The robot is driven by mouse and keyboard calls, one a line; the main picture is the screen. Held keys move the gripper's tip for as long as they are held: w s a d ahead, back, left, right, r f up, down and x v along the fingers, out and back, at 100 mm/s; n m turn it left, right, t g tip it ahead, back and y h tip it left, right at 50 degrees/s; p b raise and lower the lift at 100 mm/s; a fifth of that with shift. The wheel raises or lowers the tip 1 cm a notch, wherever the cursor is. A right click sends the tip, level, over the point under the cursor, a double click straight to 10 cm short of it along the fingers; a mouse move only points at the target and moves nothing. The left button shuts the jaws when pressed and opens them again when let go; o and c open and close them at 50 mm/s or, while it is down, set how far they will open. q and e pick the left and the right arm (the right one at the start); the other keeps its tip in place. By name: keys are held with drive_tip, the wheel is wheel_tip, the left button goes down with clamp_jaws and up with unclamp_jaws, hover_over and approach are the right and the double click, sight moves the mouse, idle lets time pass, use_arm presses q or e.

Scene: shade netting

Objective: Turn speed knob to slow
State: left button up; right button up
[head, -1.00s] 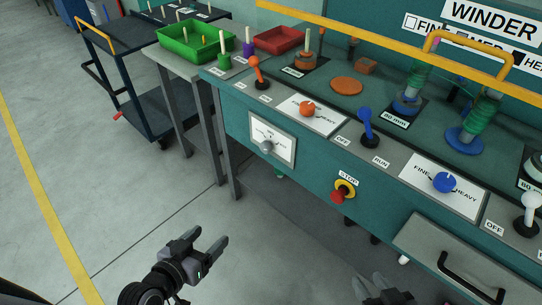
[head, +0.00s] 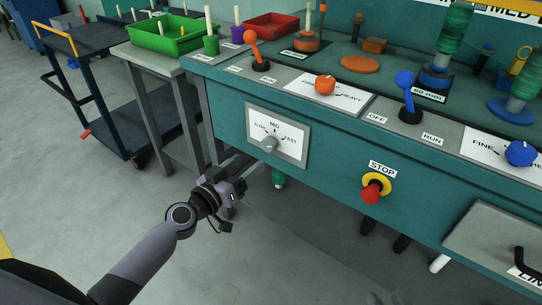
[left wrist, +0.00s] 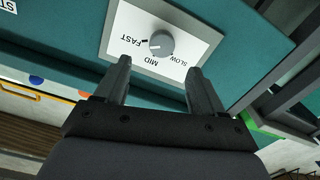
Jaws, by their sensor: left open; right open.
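The speed knob (head: 269,144) is a small grey dial on a white plate (head: 292,151) marked SLOW, MID and FAST, on the teal bench front. In the left wrist view the knob (left wrist: 161,43) lies ahead, between the lines of the fingers, with a dark mark on its FAST side. My left gripper (head: 243,165) is open and empty, just below and left of the plate; its two fingers (left wrist: 156,82) show apart, short of the knob. My right gripper (head: 382,298) barely shows at the bottom edge, apart from everything.
A red stop button (head: 371,191) sticks out right of the plate. An orange lever (head: 252,48), an orange knob (head: 325,84) and a blue lever (head: 405,95) stand on the ledge above. A grey side table (head: 128,52) with a green tray (head: 177,37) is at left.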

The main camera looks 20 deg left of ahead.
sight(266, 146)
use_arm(q)
drive_tip(key=shift+b+x, duration=0.5)
drive_tip(key=shift+x, duration=3.55)
use_arm(e)
drive_tip(key=shift+w+a+f, duration=0.1)
drive_tip(key=shift+a+f, duration=0.2)
drive_tip(key=shift+a, duration=0.1)
use_arm(q)
drive_tip(key=shift+a, duration=0.1)
drive_tip(key=c, duration=1.1)
drive_tip(key=shift+o, duration=0.2)
